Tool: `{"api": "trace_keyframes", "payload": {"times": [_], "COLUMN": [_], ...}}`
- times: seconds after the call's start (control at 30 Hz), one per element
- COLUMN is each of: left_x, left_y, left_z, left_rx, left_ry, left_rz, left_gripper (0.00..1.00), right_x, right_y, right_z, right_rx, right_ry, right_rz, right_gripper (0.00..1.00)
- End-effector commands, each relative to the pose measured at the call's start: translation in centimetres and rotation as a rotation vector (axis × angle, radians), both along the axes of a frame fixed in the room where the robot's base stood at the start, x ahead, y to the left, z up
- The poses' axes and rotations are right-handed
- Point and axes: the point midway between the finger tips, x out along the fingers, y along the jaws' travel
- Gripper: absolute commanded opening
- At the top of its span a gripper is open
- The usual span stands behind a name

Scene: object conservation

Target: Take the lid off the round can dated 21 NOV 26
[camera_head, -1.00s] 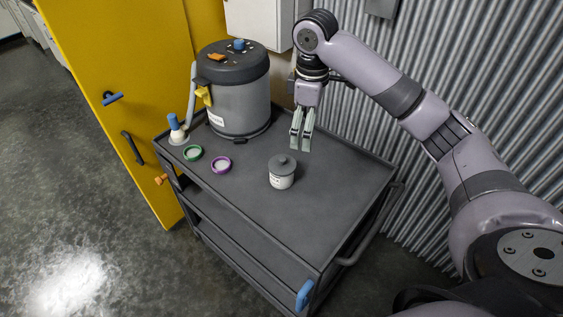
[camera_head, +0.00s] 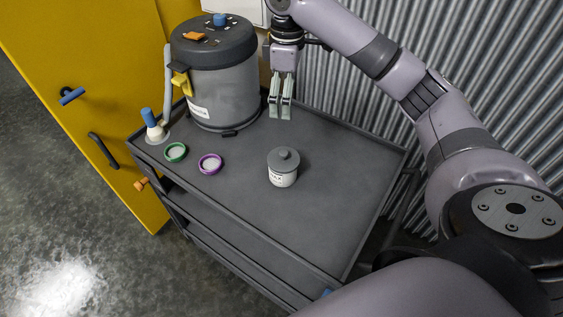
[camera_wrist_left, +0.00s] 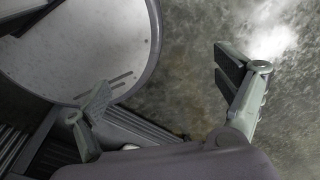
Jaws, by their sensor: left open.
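One small round can (camera_head: 283,178) stands upright on the cart top (camera_head: 235,215). It has a pale body with dark print too small to read, so I cannot confirm the date. Its grey lid (camera_head: 284,160) with a round knob is on it. My right gripper (camera_head: 279,114) hangs fingers-down behind the can, apart from it, near the cart's back edge. Its fingers look close together with nothing seen between them; the gap is unclear. My left gripper (camera_wrist_left: 165,105) is spread open and empty in the left wrist view; it is not seen in the head view.
A large grey drum (camera_head: 225,95) with a dark top stands at the cart's back left. A yellow cabinet (camera_head: 90,60) and corrugated wall (camera_head: 345,95) flank the cart.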

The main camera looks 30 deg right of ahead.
Motion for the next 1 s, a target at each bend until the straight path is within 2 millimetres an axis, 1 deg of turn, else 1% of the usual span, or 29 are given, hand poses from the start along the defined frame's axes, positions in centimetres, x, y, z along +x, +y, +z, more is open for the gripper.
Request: {"api": "trace_keyframes", "payload": {"times": [0.03,0.17,0.23,0.37,0.5,0.7,0.8,0.9,1.0], "left_x": [-0.3,-0.3,-0.2,0.7,1.6,1.5,1.3,1.1,1.0], "left_y": [0.0,0.0,0.0,-0.1,-0.2,-0.2,-0.2,-0.1,-0.1], "left_z": [-1.3,-2.7,-3.0,-2.6,-1.7,-0.8,-0.4,-0.3,-0.2], "left_rx": [0.0,0.0,0.001,-0.001,-0.003,-0.003,-0.003,-0.003,-0.002], "left_ry": [0.004,0.005,0.003,-0.01,-0.025,-0.023,-0.02,-0.017,-0.015], "left_rz": [0.0,0.0,0.0,0.0,0.0,0.0,0.0,0.0,0.0], "left_gripper": [0.9,0.9,0.9,0.9,0.9,0.9,0.9,0.9,0.9], "right_x": [0.0,0.0,0.0,0.0,-0.1,-0.1,-0.1,0.0,0.0], "right_y": [0.0,0.0,0.0,0.0,0.0,0.0,0.0,0.0,0.0], "right_z": [-1.3,-2.7,-3.1,-4.2,-6.9,-11.2,-13.0,-14.3,-15.0], "right_rx": [0.0,0.0,0.0,0.0,-0.001,-0.001,0.0,0.0,0.0], "right_ry": [0.0,0.0,0.0,0.003,0.006,0.006,0.004,0.003,0.0], "right_rz": [0.0,0.0,0.0,0.0,0.0,-0.001,0.0,0.0,0.0], "right_gripper": [1.0,1.0,1.0,1.0,1.0,1.0,1.0,1.0,1.0]}}
